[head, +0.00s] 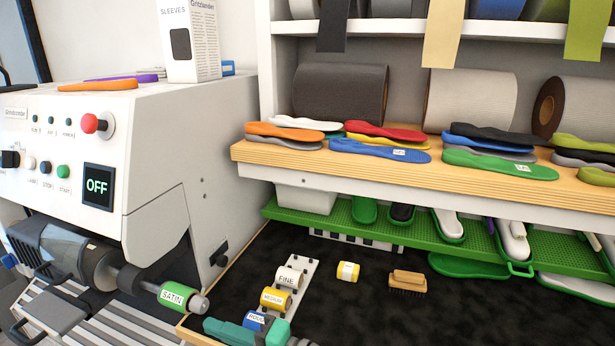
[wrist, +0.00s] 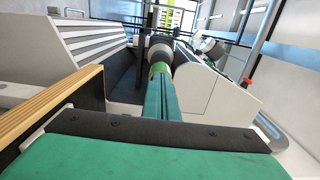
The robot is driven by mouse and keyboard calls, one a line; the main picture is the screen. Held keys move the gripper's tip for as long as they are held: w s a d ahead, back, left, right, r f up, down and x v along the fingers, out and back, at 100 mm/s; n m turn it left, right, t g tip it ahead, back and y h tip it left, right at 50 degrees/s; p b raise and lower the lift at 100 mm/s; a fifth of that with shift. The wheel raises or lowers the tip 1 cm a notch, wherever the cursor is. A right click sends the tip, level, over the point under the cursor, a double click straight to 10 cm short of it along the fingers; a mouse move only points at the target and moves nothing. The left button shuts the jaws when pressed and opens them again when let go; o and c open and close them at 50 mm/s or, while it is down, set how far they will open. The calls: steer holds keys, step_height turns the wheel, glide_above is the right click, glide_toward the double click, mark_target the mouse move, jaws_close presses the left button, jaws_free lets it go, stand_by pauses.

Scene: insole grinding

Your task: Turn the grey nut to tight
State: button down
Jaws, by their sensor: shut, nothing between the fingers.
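The grey nut (head: 199,304) sits on the free end of the grinder's spindle, against the green SATIN sleeve (head: 174,296). My teal gripper (head: 208,326) is at the bottom of the head view, just below and right of the nut. In the wrist view its fingers (wrist: 166,82) are together, with nothing between them, and point along the spindle. The green sleeve (wrist: 158,68) shows just past the fingertips there. The nut is hidden behind the fingers in the wrist view. I cannot tell whether the fingertips touch it.
The white grinder (head: 165,150) stands at left, its display (head: 98,186) reading OFF. A sleeve rack (head: 293,290) with FINE and MEDIUM rolls, a yellow roll (head: 348,271) and a brush (head: 407,281) lie on the dark bench mat (head: 350,315). Insoles fill the shelf (head: 430,185) behind.

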steer(key=shift+x, duration=1.75)
steer(key=shift+d, duration=0.2)
steer(key=shift+w+a+r, duration=0.1)
steer(key=shift+a+r, duration=0.05)
steer(key=shift+r, duration=0.35)
steer(key=v, duration=0.6)
steer(key=shift+s, duration=0.4)
